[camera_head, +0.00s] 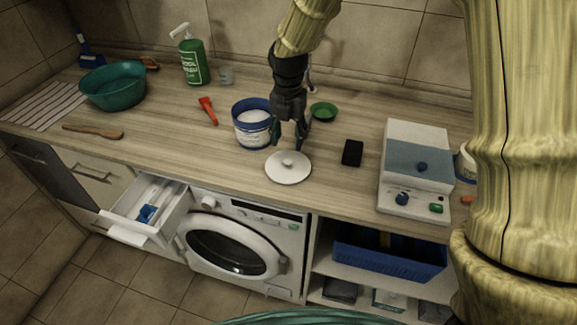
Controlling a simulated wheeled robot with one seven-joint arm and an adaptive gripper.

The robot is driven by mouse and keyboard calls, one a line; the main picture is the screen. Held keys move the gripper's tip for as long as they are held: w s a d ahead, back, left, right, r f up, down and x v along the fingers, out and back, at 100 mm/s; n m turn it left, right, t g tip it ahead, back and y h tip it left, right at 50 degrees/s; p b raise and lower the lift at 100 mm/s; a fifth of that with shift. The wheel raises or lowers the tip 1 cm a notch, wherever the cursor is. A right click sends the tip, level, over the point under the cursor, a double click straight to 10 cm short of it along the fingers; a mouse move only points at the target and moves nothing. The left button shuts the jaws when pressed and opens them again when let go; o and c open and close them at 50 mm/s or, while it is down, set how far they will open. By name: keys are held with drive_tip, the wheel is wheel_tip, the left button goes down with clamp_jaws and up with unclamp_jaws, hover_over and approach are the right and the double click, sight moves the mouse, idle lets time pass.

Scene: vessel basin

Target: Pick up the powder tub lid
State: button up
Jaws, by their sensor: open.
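The powder tub lid (288,171) is a white round disc with a small knob on top. It lies flat on the wooden counter near the front edge. The powder tub (252,136) stands just behind and left of it, blue-rimmed with a white and blue label, uncovered, with white powder inside. My gripper (288,142) points down from the dark wrist of my arm, fingers open and empty. In the picture its fingertips are just above the lid's far side, to the right of the tub. I cannot tell the exact height over the lid.
A green dish (323,111) and a black block (352,153) are right of my gripper. A white appliance (414,165) stands farther right. A red tool (208,111), green bottle (191,61) and teal basin (112,88) are left. An open drawer (146,209) juts out below the counter, beside the washing machine.

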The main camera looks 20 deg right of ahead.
sight(288, 161)
wheel_tip(288, 161, down, 2)
drive_tip(key=shift+w+a+f, duration=0.1)
drive_tip(key=shift+f, duration=0.05)
drive_tip(key=shift+s+f+p, duration=0.2)
drive_tip(key=shift+f+p, duration=0.55)
drive_tip(key=shift+f, duration=0.3)
drive_tip(key=shift+f+p, duration=0.75)
drive_tip(key=shift+f, duration=1.35)
drive_tip(key=shift+s, duration=0.1)
drive_tip(key=shift+c, duration=0.2)
drive_tip(key=c, duration=0.9)
